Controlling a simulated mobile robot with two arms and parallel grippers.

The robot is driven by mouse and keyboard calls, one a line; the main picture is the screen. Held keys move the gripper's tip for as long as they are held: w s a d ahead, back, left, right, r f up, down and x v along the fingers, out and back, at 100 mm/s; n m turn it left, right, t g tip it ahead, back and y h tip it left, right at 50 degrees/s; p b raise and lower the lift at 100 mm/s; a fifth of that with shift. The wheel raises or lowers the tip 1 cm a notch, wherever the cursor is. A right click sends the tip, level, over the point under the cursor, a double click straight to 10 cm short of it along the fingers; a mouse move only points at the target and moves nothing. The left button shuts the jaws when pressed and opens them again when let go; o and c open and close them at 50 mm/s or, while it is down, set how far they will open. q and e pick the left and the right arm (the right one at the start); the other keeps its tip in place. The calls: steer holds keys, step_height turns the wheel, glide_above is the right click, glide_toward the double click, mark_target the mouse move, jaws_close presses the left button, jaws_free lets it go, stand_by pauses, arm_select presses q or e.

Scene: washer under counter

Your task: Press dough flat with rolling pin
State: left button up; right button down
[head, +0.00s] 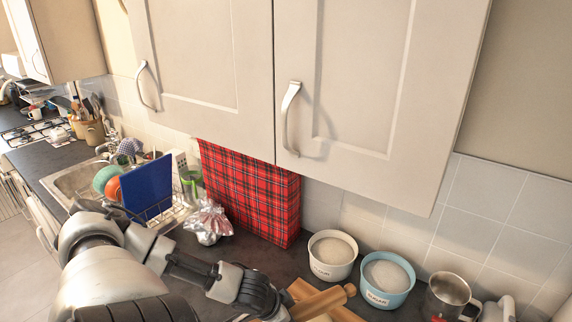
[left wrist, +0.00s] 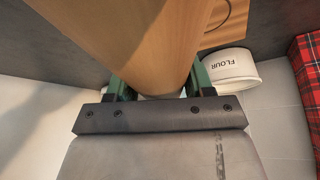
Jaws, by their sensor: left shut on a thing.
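The wooden rolling pin (head: 319,304) lies over the counter at the bottom of the head view, with its knobbed handle pointing right. In the left wrist view the pin (left wrist: 125,40) fills the space between the green fingers of my left gripper (left wrist: 158,92), which is shut on it. In the head view my left arm comes in from the left, and the fingers are cut off or hidden at the lower edge. A flat wooden surface, perhaps a board, shows beside the pin. I cannot make out the dough. My right gripper is not in view.
A flour bowl (head: 331,270), a blue sugar bowl (head: 387,300) and a metal mug (head: 446,300) stand right of the pin. A red plaid box (head: 250,190) and foil bag (head: 207,222) stand behind my arm. Wall cabinets (head: 380,80) hang above the counter.

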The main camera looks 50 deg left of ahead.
arm_select(q)
steer(key=shift+w+d+f, duration=0.1)
steer(key=shift+f, duration=1.25)
steer(key=shift+f+b, duration=1.45)
steer(key=shift+b, duration=0.55)
steer(key=shift+r+p, duration=0.1)
steer(key=shift+p, duration=0.2)
steer(key=shift+r+p, duration=0.2)
steer(key=shift+p, duration=0.3)
steer(key=shift+f, duration=0.45)
steer(key=shift+f, duration=0.7)
stand_by(2.7)
